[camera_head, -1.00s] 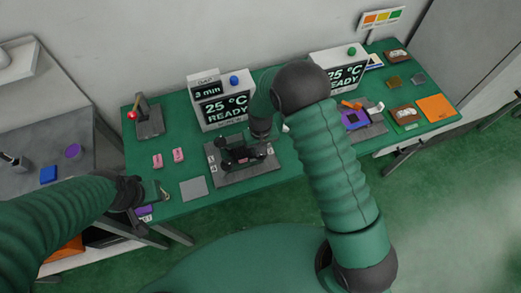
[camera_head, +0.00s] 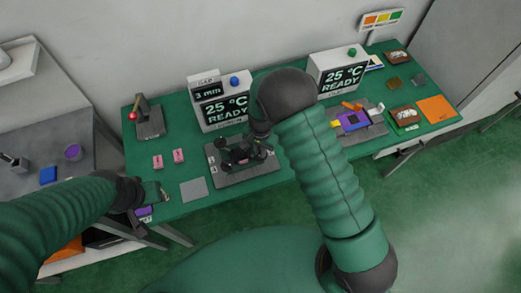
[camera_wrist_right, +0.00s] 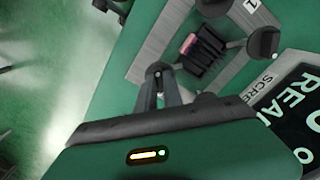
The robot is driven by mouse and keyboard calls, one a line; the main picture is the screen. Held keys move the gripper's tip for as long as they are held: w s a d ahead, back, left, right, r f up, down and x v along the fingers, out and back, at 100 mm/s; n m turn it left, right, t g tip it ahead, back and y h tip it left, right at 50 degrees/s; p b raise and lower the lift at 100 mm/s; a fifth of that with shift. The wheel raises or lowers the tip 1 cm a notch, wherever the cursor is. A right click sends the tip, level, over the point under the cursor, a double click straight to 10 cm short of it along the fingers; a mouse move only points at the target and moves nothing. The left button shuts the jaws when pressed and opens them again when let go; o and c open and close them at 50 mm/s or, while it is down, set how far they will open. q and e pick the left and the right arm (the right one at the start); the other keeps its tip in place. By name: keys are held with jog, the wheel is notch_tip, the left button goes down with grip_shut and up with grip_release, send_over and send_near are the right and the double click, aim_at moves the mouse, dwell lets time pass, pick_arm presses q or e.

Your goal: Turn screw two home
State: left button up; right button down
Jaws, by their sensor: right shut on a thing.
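The screw fixture is a grey plate (camera_head: 245,178) with a black frame, seen in the middle of the table in the head view. In the right wrist view, black knobbed arms (camera_wrist_right: 263,42) spread around a dark ribbed block with a pink piece (camera_wrist_right: 188,43), and a label "1" shows at the top. My right gripper (camera_wrist_right: 159,75) is down at the fixture, shut on a part that its fingers mostly hide; I cannot read that part's number. My left gripper (camera_head: 150,194) is at the table's front left edge, and its jaws are not clear.
A red-knobbed lever (camera_head: 148,120) stands at left. Two pink blocks (camera_head: 178,156) and a grey pad (camera_head: 194,189) lie left of the fixture. A purple-topped fixture (camera_head: 352,121) is at right.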

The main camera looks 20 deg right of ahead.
jog(key=shift+w+r, duration=0.2)
jog(key=shift+w, duration=0.15)
jog(key=c, duration=1.6)
grip_release()
jog(key=shift+c, duration=0.2)
jog(key=shift+o, duration=0.8)
jog(key=shift+s+f, duration=0.15)
notch_tip(320, 180, up, 17)
jog(key=b, duration=0.2)
jog(key=shift+f, duration=0.1)
jog(key=s+d+f+n+t+b, duration=0.1)
jog(key=s+d+n, duration=0.1)
jog(key=s+n, duration=0.2)
jog(key=s+d+f+n+t+b, duration=0.1)
jog(key=s+d+f+n, duration=0.1)
jog(key=s, duration=0.8)
jog(key=shift+s+d+n+t, duration=0.3)
jog(key=shift+d+n, duration=0.25)
jog(key=shift+n, duration=0.65)
